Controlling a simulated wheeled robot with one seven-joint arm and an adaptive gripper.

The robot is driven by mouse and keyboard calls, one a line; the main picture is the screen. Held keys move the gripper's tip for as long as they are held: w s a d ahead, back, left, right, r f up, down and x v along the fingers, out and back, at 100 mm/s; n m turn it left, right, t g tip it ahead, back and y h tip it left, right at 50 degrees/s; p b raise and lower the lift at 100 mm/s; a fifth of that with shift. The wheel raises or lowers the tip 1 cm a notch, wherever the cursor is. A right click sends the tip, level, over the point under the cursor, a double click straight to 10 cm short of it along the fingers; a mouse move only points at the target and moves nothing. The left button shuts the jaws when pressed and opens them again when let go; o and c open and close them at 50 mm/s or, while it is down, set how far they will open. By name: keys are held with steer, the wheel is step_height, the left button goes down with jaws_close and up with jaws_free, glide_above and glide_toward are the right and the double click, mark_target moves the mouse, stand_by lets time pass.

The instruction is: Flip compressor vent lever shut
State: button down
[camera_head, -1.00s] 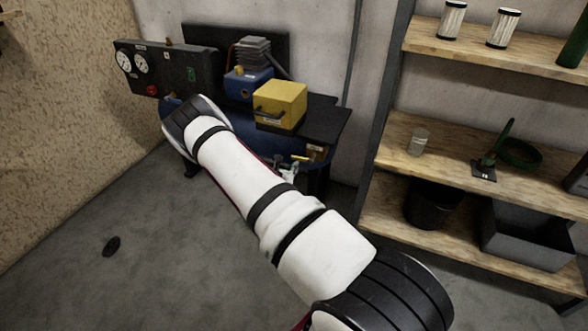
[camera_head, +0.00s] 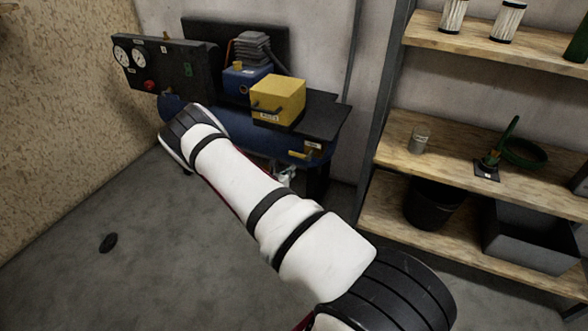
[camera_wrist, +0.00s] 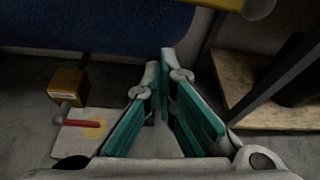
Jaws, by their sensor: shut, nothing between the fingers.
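The blue compressor tank (camera_head: 262,140) stands against the back wall, and it fills the upper part of the wrist view (camera_wrist: 100,22). A small yellow lever-like part (camera_head: 302,156) shows at the tank's right end. In the wrist view a yellow bar (camera_wrist: 222,3) crosses the top edge, cut off by the frame. A red handle (camera_wrist: 82,123) lies on a pale plate below a brass-coloured block (camera_wrist: 68,85) at left. I cannot tell for certain which is the vent lever. My gripper (camera_wrist: 161,62) is shut and empty, its tips below the tank. In the head view my forearm partly hides it.
A yellow box (camera_head: 278,100) sits on the black platform above the tank. A gauge panel (camera_head: 165,66) stands at left. A wooden shelf unit (camera_head: 400,135) with a dark upright is close on the right. The floor at left is clear except for a small dark disc (camera_head: 108,242).

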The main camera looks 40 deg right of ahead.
steer(key=p+v, duration=0.3)
steer(key=v, duration=0.7)
steer(key=shift+s, duration=0.35)
steer(key=shift+d, duration=0.1)
step_height(320, 180, up, 17)
steer(key=s+m+g, duration=0.2)
steer(key=m+g, duration=0.2)
steer(key=m, duration=0.4)
steer(key=s+a+r+m+g+y, duration=0.25)
steer(key=s+r+m, duration=0.55)
steer(key=r, duration=0.5)
steer(key=s+a+r+m+y, duration=0.2)
steer(key=s+a+r, duration=0.2)
steer(key=s, duration=0.3)
steer(key=s+a+r+m+y, duration=0.3)
steer(key=s+a+r, duration=0.2)
steer(key=s, duration=0.3)
steer(key=s+a+r+m+t+y, duration=0.25)
steer(key=s+a+y, duration=0.35)
steer(key=s+a, duration=0.8)
step_height(320, 180, up, 24)
steer(key=t+p, duration=0.3)
steer(key=p, duration=2)
steer(key=shift+d, duration=0.3)
